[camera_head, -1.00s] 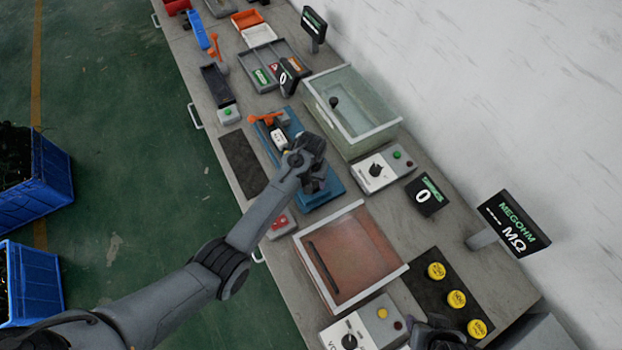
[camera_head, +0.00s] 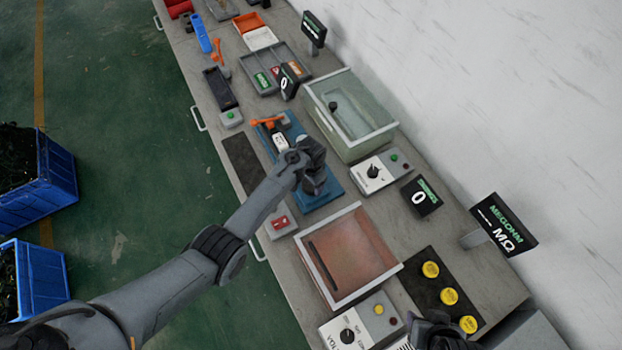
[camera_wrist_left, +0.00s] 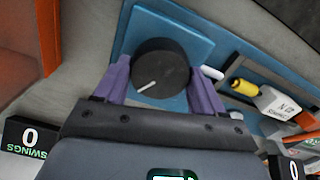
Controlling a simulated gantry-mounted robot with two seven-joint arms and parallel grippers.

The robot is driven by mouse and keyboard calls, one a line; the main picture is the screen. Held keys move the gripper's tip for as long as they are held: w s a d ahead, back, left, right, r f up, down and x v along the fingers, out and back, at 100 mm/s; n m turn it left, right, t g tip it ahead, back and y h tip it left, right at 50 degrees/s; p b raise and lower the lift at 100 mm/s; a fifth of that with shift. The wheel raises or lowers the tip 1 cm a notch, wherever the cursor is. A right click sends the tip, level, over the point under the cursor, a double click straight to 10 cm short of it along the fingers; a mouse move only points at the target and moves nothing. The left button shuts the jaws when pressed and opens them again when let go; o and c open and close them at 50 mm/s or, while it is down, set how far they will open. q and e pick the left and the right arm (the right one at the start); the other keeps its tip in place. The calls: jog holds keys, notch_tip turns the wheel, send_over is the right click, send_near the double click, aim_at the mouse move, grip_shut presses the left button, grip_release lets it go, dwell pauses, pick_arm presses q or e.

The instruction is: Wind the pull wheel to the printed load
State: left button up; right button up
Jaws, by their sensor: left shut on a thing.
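The pull wheel (camera_wrist_left: 160,74) is a round black knob with a white line on its face, in the left wrist view. It sits on a blue rig (camera_wrist_left: 190,22); the rig also shows in the head view (camera_head: 322,197). My left gripper (camera_wrist_left: 160,85) is shut on the wheel, one purple finger on each side. In the head view my left gripper (camera_head: 314,182) hides the wheel. A white block with small print (camera_wrist_left: 276,102) and a yellow piece (camera_wrist_left: 243,88) lie along the rig. My right gripper (camera_head: 437,333) shows only partly at the bottom edge.
An orange-handled clamp (camera_head: 266,121) stands at the rig's far end. Two small displays read 0, one by the sorting tray (camera_head: 288,82) and one by the grey dial box (camera_head: 421,197). A glass tank (camera_head: 384,137) and a reddish clear-lidded box (camera_head: 347,255) flank the rig.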

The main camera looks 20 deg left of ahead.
pick_arm(q)
jog(key=m+p, duration=0.1)
jog(key=m, duration=0.2)
jog(key=shift+m, duration=0.4)
jog(key=m, duration=0.3)
jog(key=shift+m, duration=0.3)
jog(key=m, duration=0.2)
jog(key=shift+m, duration=0.3)
jog(key=m, duration=0.2)
jog(key=shift+m+b, duration=0.8)
jog(key=shift+m, duration=1.5)
jog(key=o, duration=1)
jog(key=shift+o, duration=0.2)
